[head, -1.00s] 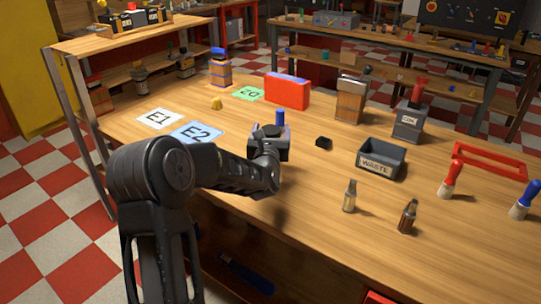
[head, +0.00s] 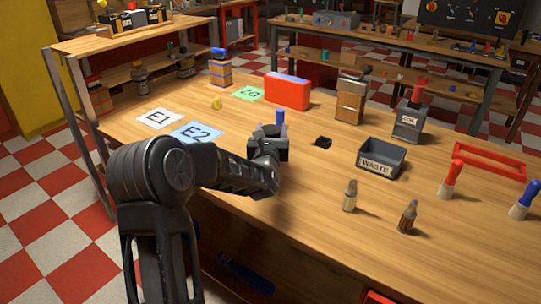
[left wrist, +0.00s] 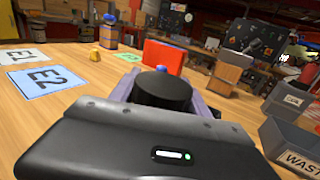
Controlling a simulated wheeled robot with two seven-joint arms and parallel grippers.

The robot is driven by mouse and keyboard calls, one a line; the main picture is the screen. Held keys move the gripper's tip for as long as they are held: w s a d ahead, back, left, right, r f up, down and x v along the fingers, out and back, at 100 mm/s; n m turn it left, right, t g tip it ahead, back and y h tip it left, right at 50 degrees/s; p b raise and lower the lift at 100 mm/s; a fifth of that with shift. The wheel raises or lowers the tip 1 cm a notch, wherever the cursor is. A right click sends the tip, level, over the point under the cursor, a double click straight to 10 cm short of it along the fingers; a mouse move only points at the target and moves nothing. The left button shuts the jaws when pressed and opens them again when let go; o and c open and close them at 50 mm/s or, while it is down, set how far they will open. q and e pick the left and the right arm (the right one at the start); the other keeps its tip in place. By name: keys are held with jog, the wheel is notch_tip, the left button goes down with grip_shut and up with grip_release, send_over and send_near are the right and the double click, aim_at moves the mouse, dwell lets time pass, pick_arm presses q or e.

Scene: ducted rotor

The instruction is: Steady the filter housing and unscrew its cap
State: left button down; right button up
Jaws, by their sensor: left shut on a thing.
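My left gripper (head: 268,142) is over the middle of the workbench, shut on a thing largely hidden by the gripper. In the left wrist view a black cylinder (left wrist: 163,92) stands between the grey fingers, with a little blue (left wrist: 160,69) showing above it. My right gripper is in neither view.
A small black part (head: 322,142) and the waste bin (head: 383,160) are to the right of the gripper. Mats E1 (head: 158,119) and E2 (head: 197,132) lie to its left. A red box (head: 287,92) stands behind. Two small bottles (head: 349,197) (head: 408,216) stand in front right.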

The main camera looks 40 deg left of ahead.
pick_arm(q)
jog(key=shift+r, duration=0.1)
notch_tip(320, 180, up, 10)
dwell(0.7)
dwell(0.8)
